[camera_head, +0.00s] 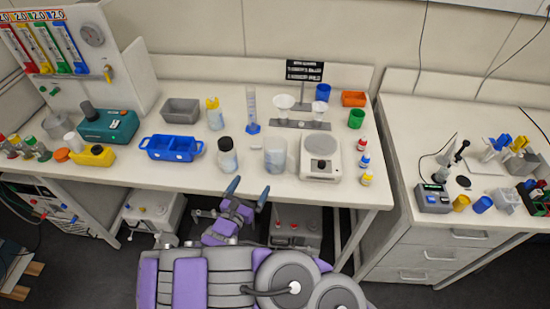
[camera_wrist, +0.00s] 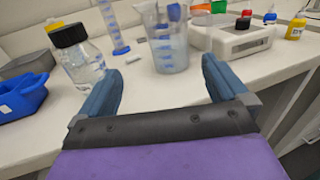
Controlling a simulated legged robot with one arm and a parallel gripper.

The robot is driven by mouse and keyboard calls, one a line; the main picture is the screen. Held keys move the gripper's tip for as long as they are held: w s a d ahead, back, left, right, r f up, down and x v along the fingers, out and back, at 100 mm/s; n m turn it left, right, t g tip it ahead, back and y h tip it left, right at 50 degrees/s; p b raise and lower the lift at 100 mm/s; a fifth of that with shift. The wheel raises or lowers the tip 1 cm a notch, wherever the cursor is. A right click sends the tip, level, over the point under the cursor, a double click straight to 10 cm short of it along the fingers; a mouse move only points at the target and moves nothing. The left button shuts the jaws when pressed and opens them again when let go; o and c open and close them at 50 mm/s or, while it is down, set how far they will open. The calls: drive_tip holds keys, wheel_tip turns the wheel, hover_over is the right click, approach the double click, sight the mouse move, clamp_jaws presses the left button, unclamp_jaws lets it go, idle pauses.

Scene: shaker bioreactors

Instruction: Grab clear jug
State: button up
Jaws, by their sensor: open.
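The clear jug (camera_head: 275,156) stands upright on the white bench near its front edge, left of a white balance-like device. In the wrist view the jug (camera_wrist: 168,45) stands beyond my fingers, between them in the picture, with graduation marks and a bluish lower part. My gripper (camera_head: 249,191) is just off the bench's front edge, in front of the jug and slightly left of it. Its two blue fingers are apart with nothing between them; the gripper also shows in the wrist view (camera_wrist: 160,82). It does not touch the jug.
A black-capped bottle (camera_head: 227,156) stands close left of the jug. The white device (camera_head: 320,156) is close on its right. A graduated cylinder (camera_head: 252,112) and a funnel stand (camera_head: 300,124) are behind. A blue tray (camera_head: 171,148) lies further left. The bench front before the jug is clear.

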sight(268, 159)
drive_tip(key=x, duration=0.3)
drive_tip(key=d+b+x, duration=0.1)
drive_tip(key=x, duration=0.3)
drive_tip(key=b+x, duration=0.1)
drive_tip(key=x, duration=0.3)
drive_tip(key=shift+s+d+r, duration=0.1)
drive_tip(key=shift+d, duration=0.3)
drive_tip(key=shift+w+a, duration=0.55)
drive_tip(key=shift+w, duration=0.1)
drive_tip(key=w+d, duration=0.1)
drive_tip(key=w, duration=0.1)
drive_tip(key=w+d+b, duration=0.1)
drive_tip(key=w+d, duration=0.1)
drive_tip(key=shift+w+d, duration=0.2)
drive_tip(key=shift+a, duration=0.4)
drive_tip(key=shift+c, duration=0.4)
drive_tip(key=shift+a, duration=0.35)
drive_tip(key=shift+c, duration=1.4)
drive_tip(key=shift+d, duration=0.55)
drive_tip(key=c, duration=0.6)
drive_tip(key=shift+c, duration=0.6)
drive_tip(key=shift+a, duration=0.2)
